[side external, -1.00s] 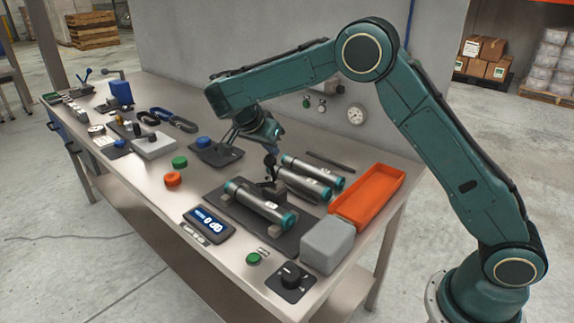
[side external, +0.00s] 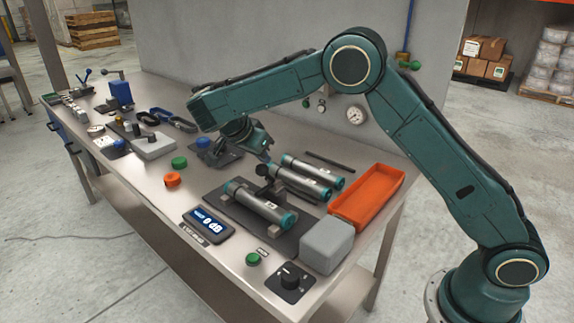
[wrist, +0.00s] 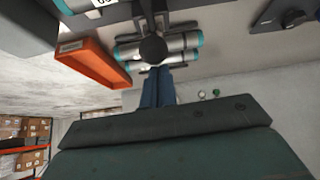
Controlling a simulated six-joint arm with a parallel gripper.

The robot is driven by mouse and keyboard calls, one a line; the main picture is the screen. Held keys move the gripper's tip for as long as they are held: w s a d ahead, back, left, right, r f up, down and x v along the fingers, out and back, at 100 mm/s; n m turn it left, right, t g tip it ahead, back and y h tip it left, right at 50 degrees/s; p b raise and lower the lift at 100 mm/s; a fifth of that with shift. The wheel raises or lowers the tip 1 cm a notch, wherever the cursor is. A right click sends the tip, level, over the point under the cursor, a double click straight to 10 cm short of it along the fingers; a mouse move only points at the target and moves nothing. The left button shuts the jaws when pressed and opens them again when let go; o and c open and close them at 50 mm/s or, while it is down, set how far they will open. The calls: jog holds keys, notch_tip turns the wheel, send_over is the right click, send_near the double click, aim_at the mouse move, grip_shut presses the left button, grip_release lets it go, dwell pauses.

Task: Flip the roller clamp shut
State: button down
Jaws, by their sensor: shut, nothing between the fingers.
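The roller clamp (side external: 271,188) stands on the dark mat behind a steel roller (side external: 258,206) with teal ends, which lies in a cradle. Its lever carries a black ball knob (side external: 261,170), leaning a little toward the roller in the side view. The knob (wrist: 152,50) also shows in the wrist view, in front of the roller. My gripper (side external: 266,157) is shut and empty, with its tips just behind and above the knob. In the wrist view my blue fingers (wrist: 157,76) point at the knob; I cannot tell whether they touch it.
Two more rollers (side external: 308,170) lie just behind the clamp. An orange tray (side external: 337,213) and a grey block (side external: 327,245) stand to the right. A display (side external: 208,224), a green button (side external: 253,258) and a dial (side external: 290,276) line the front edge. An orange button (side external: 172,180) sits left.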

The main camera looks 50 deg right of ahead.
jog(key=shift+a+f+n, duration=0.3)
jog(key=shift+a+f, duration=0.25)
jog(key=shift+a, duration=0.3)
jog(key=shift+d+r, duration=0.4)
jog(key=shift+d, duration=0.35)
jog(key=d+f+y, duration=0.3)
jog(key=d+y, duration=0.3)
jog(key=d, duration=0.9)
notch_tip(320, 180, up, 10)
jog(key=r, duration=0.1)
jog(key=s+a+r+n+t, duration=0.1)
jog(key=s+a+r+n, duration=0.25)
jog(key=s, duration=0.35)
jog(key=s+a+r+n+t, duration=0.1)
jog(key=s+a+r+n, duration=0.25)
jog(key=s+r, duration=0.2)
jog(key=s+a+n+t, duration=0.1)
jog(key=s+a+n, duration=0.1)
jog(key=s, duration=0.5)
jog(key=s+a+f+n+t, duration=0.1)
jog(key=s+a+n, duration=0.2)
jog(key=s, duration=0.4)
jog(key=shift+s+a+f+n+y, duration=0.2)
jog(key=shift+f+n+y, duration=0.1)
jog(key=shift+n, duration=0.1)
